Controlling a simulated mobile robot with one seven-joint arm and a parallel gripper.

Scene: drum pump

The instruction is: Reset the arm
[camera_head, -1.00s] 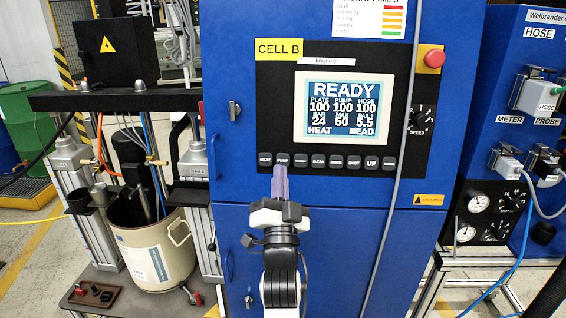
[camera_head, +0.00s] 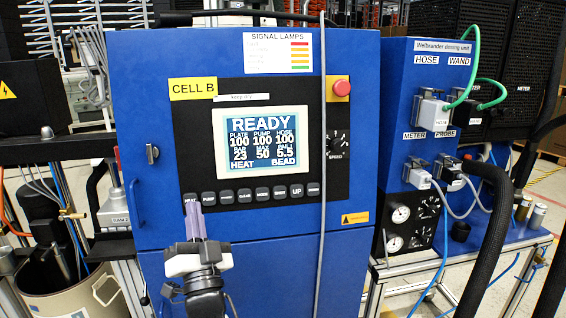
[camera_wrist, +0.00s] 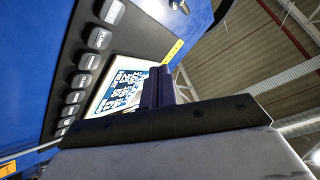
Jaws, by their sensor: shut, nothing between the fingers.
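My gripper (camera_head: 193,214) is in front of the blue cabinet, its purple-grey fingers together with nothing between them. In the head view the fingertips appear just below the HEAT button (camera_head: 191,201); I cannot tell whether they touch the panel. In the wrist view the shut fingers (camera_wrist: 158,86) stand up from the palm, with the row of buttons to their left and the screen (camera_wrist: 122,84) behind them. In the head view the screen (camera_head: 264,141) reads READY, BAR 23, MAX 50.
A red knob (camera_head: 341,88) sits on a yellow plate right of the screen. A cable (camera_head: 321,200) hangs down the cabinet front. A dosing unit (camera_head: 405,75) with plugged hoses and gauges stands right. A drum (camera_head: 75,300) is at lower left.

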